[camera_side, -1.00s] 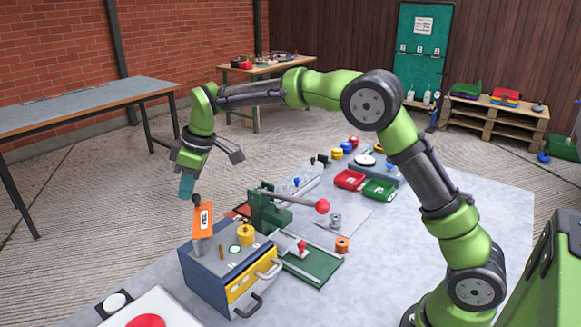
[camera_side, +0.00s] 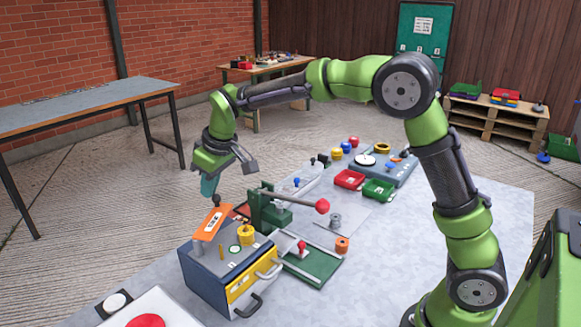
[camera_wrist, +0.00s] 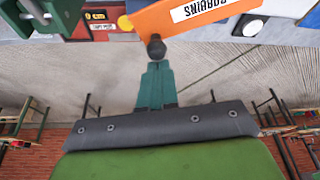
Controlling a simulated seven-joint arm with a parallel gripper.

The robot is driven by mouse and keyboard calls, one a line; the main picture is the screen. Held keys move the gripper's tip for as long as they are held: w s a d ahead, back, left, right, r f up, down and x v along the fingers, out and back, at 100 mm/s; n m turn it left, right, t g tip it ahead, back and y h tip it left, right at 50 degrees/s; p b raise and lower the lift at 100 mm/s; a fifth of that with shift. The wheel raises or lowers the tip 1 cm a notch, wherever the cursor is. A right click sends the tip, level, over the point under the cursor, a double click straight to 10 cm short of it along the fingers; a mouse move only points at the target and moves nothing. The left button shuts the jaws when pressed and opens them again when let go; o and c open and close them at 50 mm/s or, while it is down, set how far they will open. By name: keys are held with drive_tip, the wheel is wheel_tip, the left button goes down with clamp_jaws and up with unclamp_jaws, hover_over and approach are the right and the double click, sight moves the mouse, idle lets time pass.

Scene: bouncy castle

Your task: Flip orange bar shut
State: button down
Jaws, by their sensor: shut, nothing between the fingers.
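The orange bar (camera_side: 210,223) is on top of the blue-grey box (camera_side: 207,272), near its back left, and is tilted, with a dark ball knob (camera_side: 216,200) at its raised end. In the wrist view the orange bar (camera_wrist: 192,17) with its white label spans the top, and the dark knob (camera_wrist: 156,48) is right at my fingertips. My gripper (camera_side: 208,194) is shut, with nothing held. Its teal fingers (camera_wrist: 155,68) point at the knob and appear to touch it or nearly so; I cannot tell which.
A yellow knob (camera_side: 246,234) and a small brown peg stand on the box beside the bar. A green lever press with a red-knobbed handle (camera_side: 322,206) stands close behind. A red button (camera_side: 146,321) lies in front. Red and green trays (camera_side: 350,179) are farther back.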

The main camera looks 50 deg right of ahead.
drive_tip(key=s+m, duration=0.1)
drive_tip(key=m, duration=0.1)
drive_tip(key=s+d+m+h, duration=0.1)
drive_tip(key=s, duration=0.1)
drive_tip(key=shift+s+d+m, duration=0.15)
drive_tip(key=shift+s+m, duration=0.1)
drive_tip(key=shift+m, duration=0.15)
drive_tip(key=shift+s+d, duration=0.15)
drive_tip(key=shift+s, duration=0.55)
drive_tip(key=shift+s+f, duration=0.1)
drive_tip(key=shift+s, duration=0.05)
drive_tip(key=shift+w+d, duration=0.1)
drive_tip(key=shift+w, duration=0.35)
drive_tip(key=w, duration=0.3)
wheel_tip(320, 180, up, 11)
hover_over(231, 207)
drive_tip(key=shift+f, duration=0.2)
